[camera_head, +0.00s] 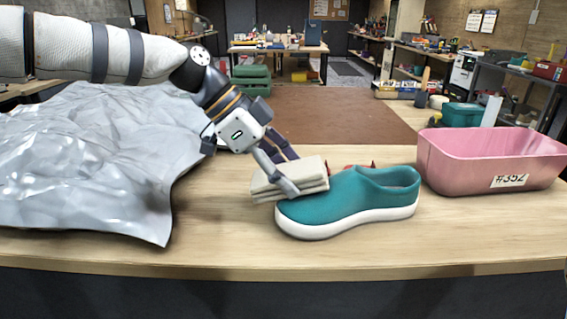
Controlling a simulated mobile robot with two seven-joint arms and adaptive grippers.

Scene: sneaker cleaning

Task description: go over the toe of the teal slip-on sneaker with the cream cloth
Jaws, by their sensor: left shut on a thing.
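The teal slip-on sneaker (350,201) stands upright on the wooden table, with its toe to the left and its heel to the right. My left gripper (286,174) is shut on the folded cream cloth (304,176). The cloth is at the sneaker's toe, overlapping its upper left part in the picture. I cannot tell how firmly the cloth touches the toe. One finger shows in front of the cloth, and the other is partly hidden behind it. My right gripper is not in view.
A pink bin (470,164) labelled #352 stands right of the sneaker. A crumpled silver sheet (95,150) covers the table's left side. A small red thing (342,168) is partly hidden behind the sneaker. The table front (400,250) is clear.

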